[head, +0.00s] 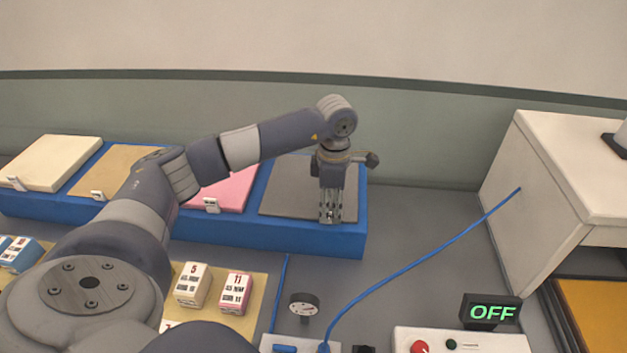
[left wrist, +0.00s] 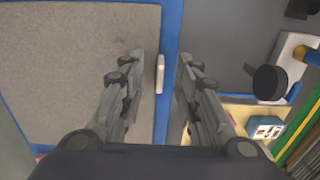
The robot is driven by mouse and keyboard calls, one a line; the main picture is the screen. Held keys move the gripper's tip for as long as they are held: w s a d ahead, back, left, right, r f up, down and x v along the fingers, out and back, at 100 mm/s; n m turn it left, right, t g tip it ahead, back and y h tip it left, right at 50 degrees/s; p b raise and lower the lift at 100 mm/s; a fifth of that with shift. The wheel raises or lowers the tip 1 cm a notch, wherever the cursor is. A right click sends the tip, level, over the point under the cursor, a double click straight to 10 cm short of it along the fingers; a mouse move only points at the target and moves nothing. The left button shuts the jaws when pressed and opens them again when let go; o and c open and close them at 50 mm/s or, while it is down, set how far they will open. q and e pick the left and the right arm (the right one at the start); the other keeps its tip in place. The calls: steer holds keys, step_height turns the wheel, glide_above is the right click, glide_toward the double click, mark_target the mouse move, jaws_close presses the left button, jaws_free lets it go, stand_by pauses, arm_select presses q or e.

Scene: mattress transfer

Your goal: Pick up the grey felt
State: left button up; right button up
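The grey felt (head: 287,190) is a flat, dark grey square lying on the right end of the long blue base (head: 225,235). My left gripper (head: 330,217) points down over the front right part of the felt. In the left wrist view the felt (left wrist: 75,65) fills the left side, and a small white tab (left wrist: 160,73) stands at its edge. The fingers (left wrist: 160,62) are open, one on each side of the tab, with a gap to it. I cannot tell the exact height of the fingertips. My right gripper is not in view.
Pink (head: 232,190), tan (head: 110,165) and cream (head: 55,160) sheets lie farther left on the base. Numbered blocks (head: 236,292) stand in front. A blue cable (head: 420,250) runs to a white cabinet (head: 540,200). A sign (head: 492,312) reads OFF.

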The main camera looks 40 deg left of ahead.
arm_select(q)
steer(key=shift+f, duration=0.95)
jaws_close()
steer(key=shift+r, duration=0.1)
